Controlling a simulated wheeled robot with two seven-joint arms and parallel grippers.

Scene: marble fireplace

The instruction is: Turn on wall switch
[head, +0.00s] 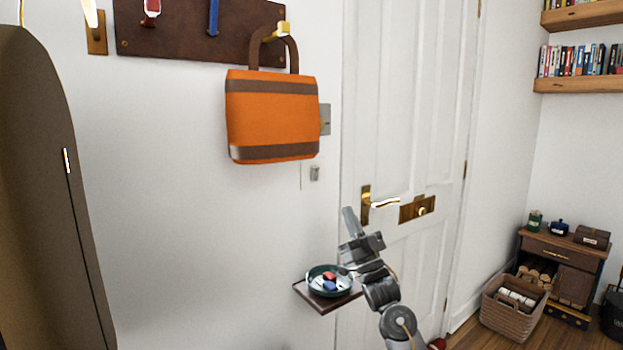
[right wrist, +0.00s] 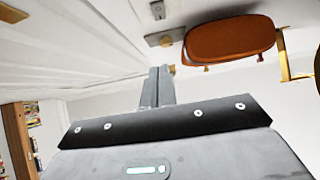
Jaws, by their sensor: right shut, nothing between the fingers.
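The wall switch (head: 314,173) is a small grey rocker on a pale plate on the white wall, just below the orange bag and left of the door. It also shows at the top of the right wrist view (right wrist: 157,10). My right gripper (head: 348,213) is below and to the right of the switch in the head view, pointing up, apart from it. Its fingers (right wrist: 160,85) are shut together and empty. I cannot tell whether the switch is on or off. My left gripper is not in view.
The orange bag (head: 272,118) hangs from a hook rack (head: 185,38) and partly covers a grey metal plate (head: 325,119). The white door (head: 400,100) has a brass handle (head: 378,204). A small shelf (head: 320,302) with a bowl (head: 330,280) sits beside my right arm.

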